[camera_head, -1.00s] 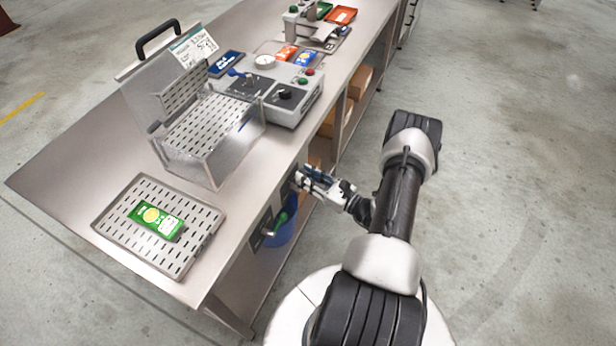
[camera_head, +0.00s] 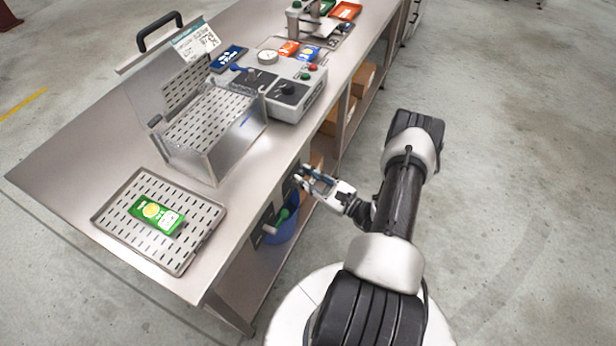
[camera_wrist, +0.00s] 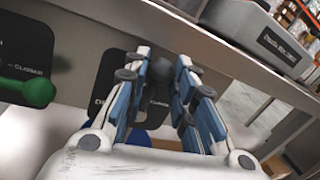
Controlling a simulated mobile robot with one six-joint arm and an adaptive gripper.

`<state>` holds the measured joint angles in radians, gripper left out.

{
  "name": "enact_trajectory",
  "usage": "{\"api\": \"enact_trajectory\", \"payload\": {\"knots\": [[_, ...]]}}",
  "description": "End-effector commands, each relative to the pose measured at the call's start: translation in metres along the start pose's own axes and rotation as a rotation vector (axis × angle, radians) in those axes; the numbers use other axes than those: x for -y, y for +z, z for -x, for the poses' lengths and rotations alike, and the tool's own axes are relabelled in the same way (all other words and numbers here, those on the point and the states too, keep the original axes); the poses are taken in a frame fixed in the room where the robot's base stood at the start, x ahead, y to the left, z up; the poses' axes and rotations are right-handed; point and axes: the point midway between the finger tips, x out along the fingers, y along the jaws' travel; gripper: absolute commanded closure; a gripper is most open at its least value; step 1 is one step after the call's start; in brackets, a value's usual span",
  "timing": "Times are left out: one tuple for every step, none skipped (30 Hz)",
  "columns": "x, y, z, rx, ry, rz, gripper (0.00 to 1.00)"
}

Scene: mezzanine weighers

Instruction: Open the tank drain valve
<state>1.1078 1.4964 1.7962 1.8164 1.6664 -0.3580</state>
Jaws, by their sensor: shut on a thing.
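Two valve handles on dark plates stand on the front face of the steel bench. One has a green grip (camera_wrist: 28,92), beside a plate lettered "CLOSED"; the green grip also shows in the head view (camera_head: 283,215). The other has a dark round knob (camera_wrist: 160,72) in front of a second dark plate (camera_wrist: 112,70), whose lettering is mostly hidden. My gripper (camera_head: 306,174) is at the bench front, right of the green grip. In the wrist view its blue-padded fingers (camera_wrist: 163,84) are shut on the dark knob. I cannot read which handle is the tank drain valve.
A blue bucket (camera_head: 287,232) stands under the bench. On top are a perforated tray (camera_head: 190,245) with a green packet (camera_head: 157,213), a clear-walled box (camera_head: 212,166) and a grey control unit (camera_head: 297,100). Cardboard boxes (camera_head: 363,77) sit on the lower shelf. Floor to the right is clear.

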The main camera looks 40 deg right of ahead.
Motion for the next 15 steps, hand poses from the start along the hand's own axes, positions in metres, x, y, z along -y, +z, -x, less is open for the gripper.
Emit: {"api": "enact_trajectory", "payload": {"knots": [[-0.0012, -0.0003, 0.0002, -0.001, 0.002, -0.002, 1.00], [-0.0013, -0.0003, 0.0002, -0.001, 0.002, -0.003, 1.00], [-0.0013, -0.0003, 0.0002, -0.001, 0.003, -0.003, 0.73], [-0.0013, -0.0003, 0.0002, -0.001, 0.003, -0.003, 0.71], [-0.0013, -0.0003, 0.0002, -0.001, 0.002, -0.004, 0.69], [-0.0012, -0.0003, 0.0002, -0.001, 0.002, -0.004, 0.66], [-0.0012, -0.0002, 0.0001, -0.001, 0.002, -0.004, 0.64], [-0.0011, -0.0002, 0.0001, -0.001, 0.002, -0.004, 0.62], [-0.0010, -0.0002, 0.0001, -0.001, 0.002, -0.004, 0.60], [-0.0009, -0.0002, 0.0001, -0.001, 0.002, -0.004, 0.58], [-0.0009, -0.0002, 0.0001, -0.001, 0.002, -0.004, 0.56], [-0.0008, -0.0001, 0.0001, -0.001, 0.002, -0.004, 0.55], [-0.0008, -0.0001, 0.0001, -0.001, 0.002, -0.004, 0.55], [-0.0007, -0.0001, 0.0001, -0.001, 0.002, -0.003, 0.55], [-0.0007, -0.0001, 0.0000, -0.001, 0.002, -0.003, 0.55]]}}
